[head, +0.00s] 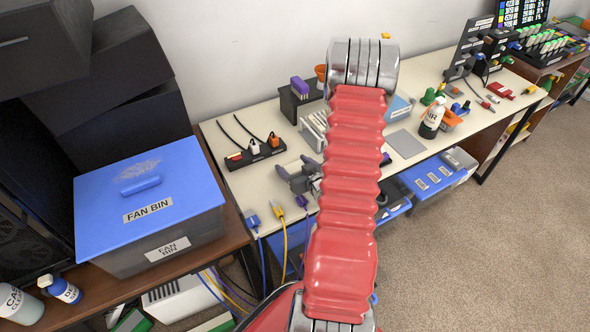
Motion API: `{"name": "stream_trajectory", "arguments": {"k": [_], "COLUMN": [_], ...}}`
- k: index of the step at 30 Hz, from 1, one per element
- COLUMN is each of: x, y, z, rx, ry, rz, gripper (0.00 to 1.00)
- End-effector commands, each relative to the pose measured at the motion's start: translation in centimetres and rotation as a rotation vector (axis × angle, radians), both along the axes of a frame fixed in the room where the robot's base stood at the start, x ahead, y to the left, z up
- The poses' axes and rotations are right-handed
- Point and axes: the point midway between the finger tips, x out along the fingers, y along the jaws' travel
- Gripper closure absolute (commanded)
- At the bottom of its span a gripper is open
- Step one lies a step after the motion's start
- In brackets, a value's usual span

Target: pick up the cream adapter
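A small whitish block, which looks like the cream adapter (254,147), sits on a black power strip (262,156) on the cream table, in the head view. My gripper (291,165) is to the right of the strip and nearer to me, low over the table. Its two grey fingers look spread apart, with nothing visible between them. My red arm hides part of the table to the right of the gripper.
A blue-lidded fan bin (150,205) stands left of the table. A black box with a purple item (300,95) is behind. Cable ends (278,211) line the front edge. A bottle (432,118) and small parts stand right of my arm.

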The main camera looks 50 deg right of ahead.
Motion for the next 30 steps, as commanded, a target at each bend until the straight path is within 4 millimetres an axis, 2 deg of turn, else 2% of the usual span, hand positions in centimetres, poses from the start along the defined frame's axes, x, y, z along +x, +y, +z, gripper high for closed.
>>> {"name": "stream_trajectory", "arguments": {"k": [2,13,23,30], "x": [0.0,-0.1,-0.1,-0.1], "y": [0.0,-0.1,-0.1,-0.2], "z": [0.0,0.0,0.2,1.8], "rx": [0.000,0.000,-0.001,-0.003], "ry": [0.000,0.000,-0.001,-0.002], "rz": [0.000,-0.001,-0.002,-0.002], "gripper": [0.39,0.65,0.65,0.65]}}
